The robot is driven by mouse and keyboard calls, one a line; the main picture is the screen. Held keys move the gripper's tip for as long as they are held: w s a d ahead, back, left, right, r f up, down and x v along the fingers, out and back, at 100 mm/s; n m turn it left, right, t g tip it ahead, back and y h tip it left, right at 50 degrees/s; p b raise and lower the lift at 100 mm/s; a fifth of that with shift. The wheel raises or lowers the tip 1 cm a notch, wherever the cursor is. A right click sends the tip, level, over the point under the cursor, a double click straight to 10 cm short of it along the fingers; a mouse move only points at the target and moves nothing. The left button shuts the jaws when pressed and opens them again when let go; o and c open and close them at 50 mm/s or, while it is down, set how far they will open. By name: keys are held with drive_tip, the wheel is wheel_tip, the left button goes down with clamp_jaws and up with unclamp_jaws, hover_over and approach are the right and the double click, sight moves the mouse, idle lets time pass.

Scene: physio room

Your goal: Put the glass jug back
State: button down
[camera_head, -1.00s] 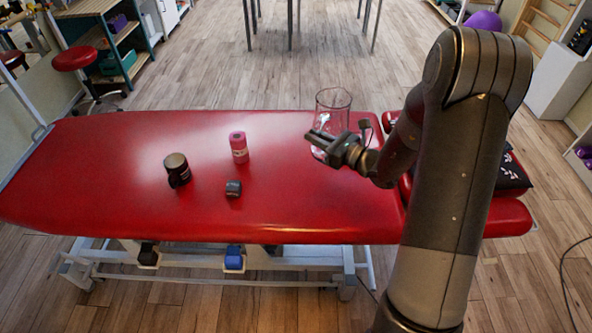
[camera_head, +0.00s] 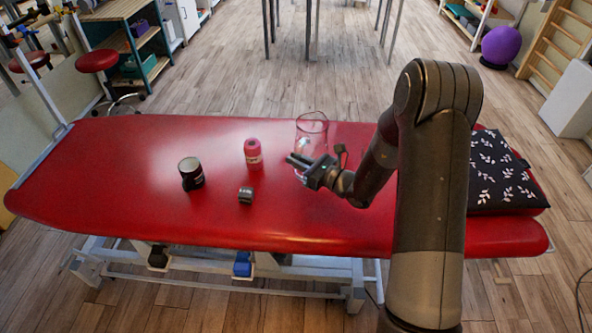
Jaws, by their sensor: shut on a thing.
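The clear glass jug (camera_head: 311,127) stands out over the red treatment table (camera_head: 130,215), near its far edge and right of the middle. My gripper (camera_head: 298,163) comes in from the right and is shut on the jug. The gripper covers the jug's lower part. I cannot tell whether the jug's base touches the table.
A black leaf-patterned cushion (camera_head: 497,180) lies at the right end. The table's left part is clear.

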drive_tip(key=shift+a+f, duration=0.2)
drive_tip(key=shift+f, duration=1.9)
drive_tip(key=c, duration=1.9)
unclamp_jaws()
drive_tip(key=shift+f, duration=0.15)
drive_tip(key=o, duration=0.5)
drive_tip(key=shift+c, duration=0.2)
